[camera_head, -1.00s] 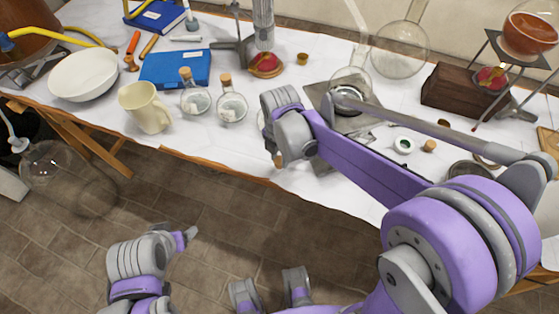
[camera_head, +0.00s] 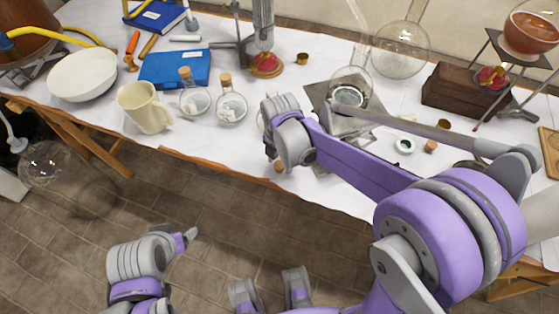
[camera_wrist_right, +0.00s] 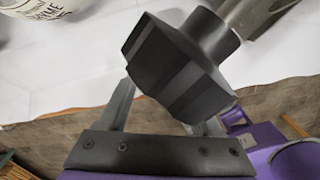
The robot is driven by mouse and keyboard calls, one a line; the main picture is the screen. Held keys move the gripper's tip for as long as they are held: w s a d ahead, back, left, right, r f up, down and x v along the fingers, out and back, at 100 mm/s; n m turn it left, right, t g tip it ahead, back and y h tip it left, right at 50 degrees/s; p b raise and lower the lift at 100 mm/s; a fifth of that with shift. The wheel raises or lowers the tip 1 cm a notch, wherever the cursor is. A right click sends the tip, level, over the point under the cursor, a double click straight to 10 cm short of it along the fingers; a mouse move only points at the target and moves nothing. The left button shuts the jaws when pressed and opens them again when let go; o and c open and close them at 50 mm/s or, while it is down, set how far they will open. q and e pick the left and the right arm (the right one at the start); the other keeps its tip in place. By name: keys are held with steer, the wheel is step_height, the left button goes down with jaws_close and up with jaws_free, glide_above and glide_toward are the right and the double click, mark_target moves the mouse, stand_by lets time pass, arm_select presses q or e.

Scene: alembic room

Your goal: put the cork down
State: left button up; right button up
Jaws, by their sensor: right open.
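My right gripper (camera_head: 284,148) is over the front edge of the white-covered table (camera_head: 335,190), partly hidden by its own wrist. It is open. A small brown piece, apparently the cork (camera_head: 279,167), shows just below it at the table edge; I cannot tell whether it touches the gripper or the table. In the right wrist view a dark block (camera_wrist_right: 180,70) fills the space between the grey fingers, and no cork can be made out. My left gripper (camera_head: 188,236) is at the lower left, over the floor; its jaws are unclear.
Two corked flasks (camera_head: 232,108) (camera_head: 195,102) and a cream mug (camera_head: 146,107) stand left of the right gripper. A round flask (camera_head: 350,90) is behind the right forearm. Another small cork-like piece (camera_head: 430,146) lies at the right. Clear cloth lies between the flasks and the edge.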

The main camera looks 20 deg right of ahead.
mark_target(280, 165)
steer(key=shift+r, duration=0.55)
step_height(280, 165, up, 11)
steer(key=p, duration=0.2)
steer(key=s+d+f+m+t, duration=0.2)
steer(key=s+m, duration=0.5)
steer(key=m, duration=0.5)
steer(key=s+d+f+m+t, duration=0.3)
steer(key=s+m, duration=0.5)
steer(key=m, duration=0.5)
steer(key=shift+s+d+f, duration=0.2)
steer(key=shift+d+f, duration=0.1)
steer(key=shift+d, duration=0.5)
